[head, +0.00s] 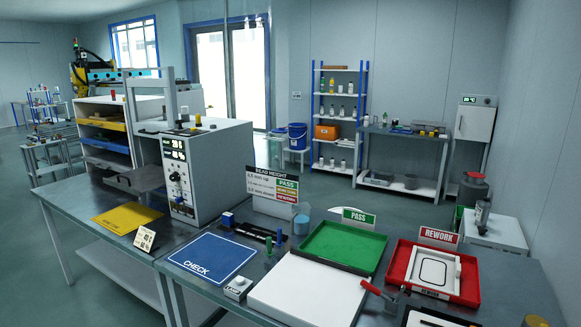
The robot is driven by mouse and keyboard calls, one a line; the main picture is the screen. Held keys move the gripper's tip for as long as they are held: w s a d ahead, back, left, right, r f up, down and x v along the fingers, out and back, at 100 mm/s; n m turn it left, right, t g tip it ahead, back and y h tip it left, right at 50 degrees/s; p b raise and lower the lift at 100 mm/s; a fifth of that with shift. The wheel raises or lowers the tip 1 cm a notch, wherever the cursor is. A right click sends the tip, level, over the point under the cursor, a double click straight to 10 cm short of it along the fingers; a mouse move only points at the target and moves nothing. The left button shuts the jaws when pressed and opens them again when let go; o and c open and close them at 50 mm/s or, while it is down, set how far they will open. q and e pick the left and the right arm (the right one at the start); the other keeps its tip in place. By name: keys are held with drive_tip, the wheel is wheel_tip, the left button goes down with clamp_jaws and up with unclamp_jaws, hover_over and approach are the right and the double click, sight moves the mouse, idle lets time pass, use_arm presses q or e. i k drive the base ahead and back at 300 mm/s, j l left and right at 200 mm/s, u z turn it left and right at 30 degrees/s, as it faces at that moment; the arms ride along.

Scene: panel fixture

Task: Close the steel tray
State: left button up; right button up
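The steel tray (138,179) is a flat dark grey plate. It sticks out of the left side of a white bench machine (200,165) with lit displays and knobs. A small light-coloured handle shows at the tray's outer edge. The tray stands out above the bench, over the area behind a yellow mat. I cannot make out anything lying on it. Neither of my grippers is in the head view.
A green tray (342,246), a red tray (408,263) and a white panel (305,291) lie to the right. Floor shows beyond the bench.

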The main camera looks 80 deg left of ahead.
sight(138, 182)
drive_tip(key=u, duration=3.35)
drive_tip(key=i+j+z, duration=0.2)
drive_tip(key=z, duration=0.2)
drive_tip(key=i+j+z, duration=0.2)
drive_tip(key=z, duration=0.2)
drive_tip(key=i+j+z, duration=0.15)
drive_tip(key=j+z, duration=0.25)
